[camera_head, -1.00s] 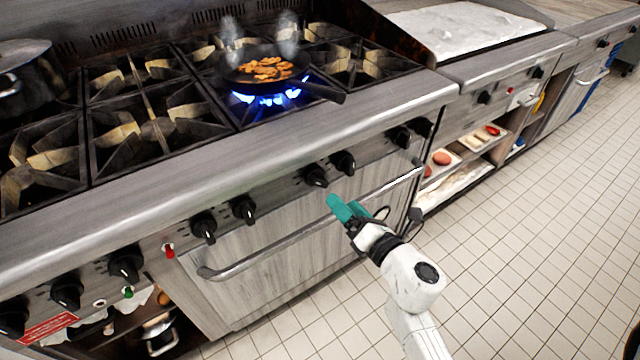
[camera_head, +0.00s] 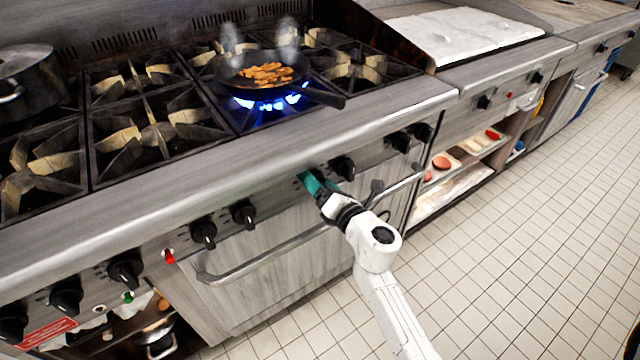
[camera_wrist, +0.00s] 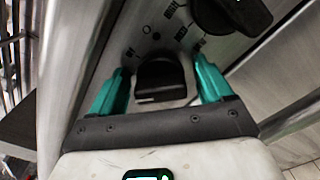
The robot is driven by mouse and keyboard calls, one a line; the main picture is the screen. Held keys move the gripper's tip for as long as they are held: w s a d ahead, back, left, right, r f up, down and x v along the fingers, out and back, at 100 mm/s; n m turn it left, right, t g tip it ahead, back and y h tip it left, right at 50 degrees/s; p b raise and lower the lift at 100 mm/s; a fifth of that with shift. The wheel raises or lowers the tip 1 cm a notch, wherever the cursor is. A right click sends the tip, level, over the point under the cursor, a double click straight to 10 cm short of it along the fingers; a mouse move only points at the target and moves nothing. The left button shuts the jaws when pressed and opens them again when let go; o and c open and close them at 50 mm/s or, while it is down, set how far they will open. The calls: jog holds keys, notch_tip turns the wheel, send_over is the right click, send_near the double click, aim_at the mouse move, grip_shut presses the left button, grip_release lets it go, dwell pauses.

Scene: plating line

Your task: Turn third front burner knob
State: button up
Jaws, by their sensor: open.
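A row of black burner knobs runs along the stove's front panel. In the wrist view, one black knob (camera_wrist: 160,78) sits between the two teal fingers of my gripper (camera_wrist: 162,88), which are open on either side of it. I cannot tell whether either finger touches it. In the head view, my gripper (camera_head: 308,180) is at the panel and hides this knob. A neighbouring knob (camera_head: 342,168) is just to its right; it also shows at the top of the wrist view (camera_wrist: 232,14). Two more knobs, a nearer one (camera_head: 243,213) and a farther one (camera_head: 203,232), are to the left.
A long oven door handle (camera_head: 262,250) juts out below the knobs. A pan of food (camera_head: 262,72) stands over a lit blue flame (camera_head: 268,101) and steams. A pot (camera_head: 30,80) stands at the back left. The tiled floor (camera_head: 520,240) at right is clear.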

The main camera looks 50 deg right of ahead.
jog(key=shift+c, duration=0.3)
jog(key=c, duration=0.9)
jog(key=shift+m, duration=0.3)
jog(key=m+p, duration=0.2)
jog(key=m, duration=0.2)
jog(key=shift+d+f+m+p, duration=0.15)
jog(key=shift+m+p, duration=0.65)
jog(key=shift+m, duration=1.4)
jog(key=shift+f, duration=0.1)
jog(key=o, duration=1)
jog(key=shift+c, duration=0.2)
